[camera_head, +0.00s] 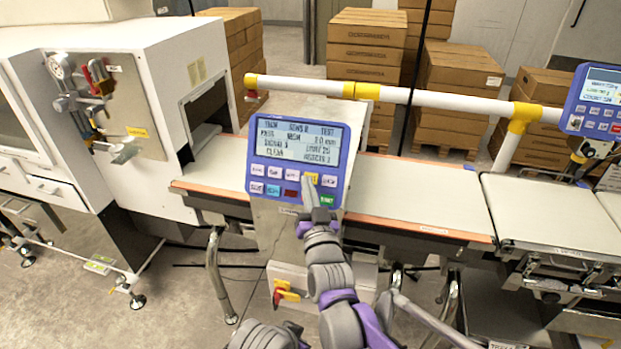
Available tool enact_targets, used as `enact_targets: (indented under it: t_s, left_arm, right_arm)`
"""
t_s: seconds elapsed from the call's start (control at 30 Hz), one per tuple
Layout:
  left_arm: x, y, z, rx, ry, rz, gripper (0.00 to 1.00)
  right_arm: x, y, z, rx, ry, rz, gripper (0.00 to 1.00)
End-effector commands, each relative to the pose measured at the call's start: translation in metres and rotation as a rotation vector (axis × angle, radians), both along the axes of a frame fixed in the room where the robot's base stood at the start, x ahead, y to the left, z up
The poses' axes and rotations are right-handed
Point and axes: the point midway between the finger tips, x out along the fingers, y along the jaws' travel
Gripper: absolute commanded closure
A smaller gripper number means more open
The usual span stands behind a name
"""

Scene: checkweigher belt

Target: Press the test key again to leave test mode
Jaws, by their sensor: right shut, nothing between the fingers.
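The blue-framed control panel (247,148) faces me near the middle of the view, on a pale post. Its lit screen (297,142) shows several lines of text, with the word TEST at its top right. Below are two rows of small keys. A yellow key (312,177) sits at the right of the upper row. My right gripper (309,186) is shut and empty, its tips just below the yellow key and partly covering the keys there. I cannot tell whether the tips touch the key. My left gripper is not in view.
A green key (327,200) lies close to the right of my fingertips. A white conveyor belt (410,197) runs behind the panel. A white guard rail (440,99) passes above it. A second blue panel (598,100) stands at far right. A red and yellow switch (286,292) is lower down.

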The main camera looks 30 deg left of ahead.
Motion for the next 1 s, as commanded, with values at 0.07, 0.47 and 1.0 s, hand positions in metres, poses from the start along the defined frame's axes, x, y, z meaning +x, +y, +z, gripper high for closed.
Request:
enact_targets:
  t_s: [0.07,0.47,1.0]
  left_arm:
    - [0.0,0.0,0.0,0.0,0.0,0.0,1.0]
    - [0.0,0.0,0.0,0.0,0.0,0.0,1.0]
    - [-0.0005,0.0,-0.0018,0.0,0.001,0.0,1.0]
  right_arm:
    - [0.0,0.0,0.0,0.0,0.0,0.0,1.0]
    - [0.0001,0.0001,-0.0001,0.0,0.0,0.0,1.0]
    - [0.0073,0.0018,-0.0038,0.0,0.0,0.0,1.0]
